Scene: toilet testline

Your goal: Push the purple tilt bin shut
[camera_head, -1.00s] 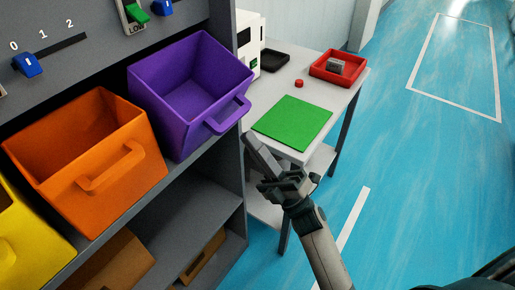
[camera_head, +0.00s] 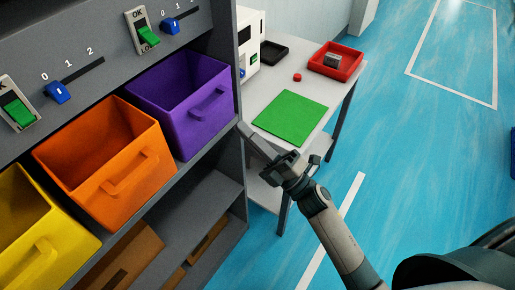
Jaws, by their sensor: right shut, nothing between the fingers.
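The purple tilt bin (camera_head: 212,123) sits in the shelf at the upper middle, right of the orange bin. Its front carries a handle (camera_head: 209,102), and its open top and inside show. My right gripper (camera_head: 246,131) is shut and empty. Its fingertips point up-left at the right front edge of the purple bin, beside the shelf's right post. I cannot tell whether they touch the bin. My left gripper is out of view.
An orange bin (camera_head: 125,182) and a yellow bin (camera_head: 40,245) stand to the left. A white table (camera_head: 268,88) with a green mat (camera_head: 290,117) and a red tray (camera_head: 327,67) is behind my right gripper. Blue floor at right is open.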

